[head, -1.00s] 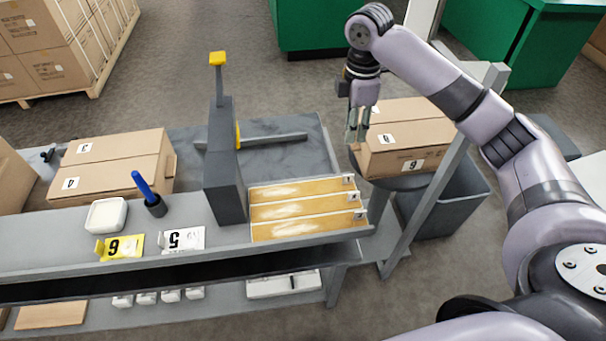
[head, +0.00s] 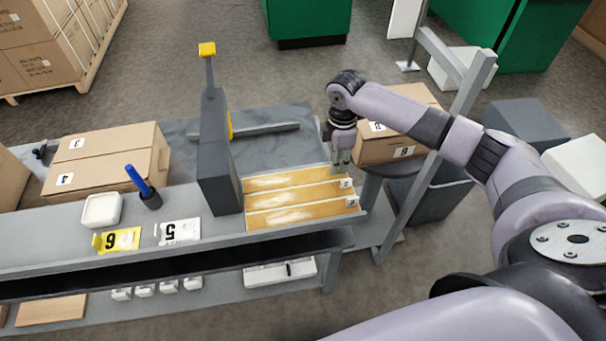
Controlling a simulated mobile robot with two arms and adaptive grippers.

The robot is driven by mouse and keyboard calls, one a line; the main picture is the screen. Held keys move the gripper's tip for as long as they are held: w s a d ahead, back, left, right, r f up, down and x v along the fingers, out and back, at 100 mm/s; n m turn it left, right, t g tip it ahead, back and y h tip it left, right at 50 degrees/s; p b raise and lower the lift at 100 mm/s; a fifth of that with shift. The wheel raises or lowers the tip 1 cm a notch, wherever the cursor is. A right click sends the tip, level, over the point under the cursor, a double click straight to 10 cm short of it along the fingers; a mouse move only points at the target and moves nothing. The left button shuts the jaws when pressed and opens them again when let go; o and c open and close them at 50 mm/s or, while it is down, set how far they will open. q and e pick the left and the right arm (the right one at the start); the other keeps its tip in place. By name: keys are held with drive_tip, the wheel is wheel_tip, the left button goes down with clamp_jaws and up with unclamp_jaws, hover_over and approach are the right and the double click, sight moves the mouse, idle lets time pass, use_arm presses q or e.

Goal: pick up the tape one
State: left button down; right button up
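I cannot make out for certain which thing is the tape one. My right gripper (head: 341,162) points down just beyond the right end of the farthest row, in front of the right carton. Its fingers look apart, with nothing visible between them. It appears to be above the bench and touching nothing. My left gripper is out of view.
A grey upright machine with a yellow-topped lever (head: 216,150) stands left of the rows. A carton (head: 390,148) sits on a round stand at the right, beside a slanted grey post (head: 425,165). A pen cup (head: 151,198), white dish (head: 102,210) and number cards (head: 180,231) are at left.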

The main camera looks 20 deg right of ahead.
wheel_tip(320, 180, down, 2)
drive_tip(key=shift+f, duration=0.15)
clamp_jaws()
idle(0.3)
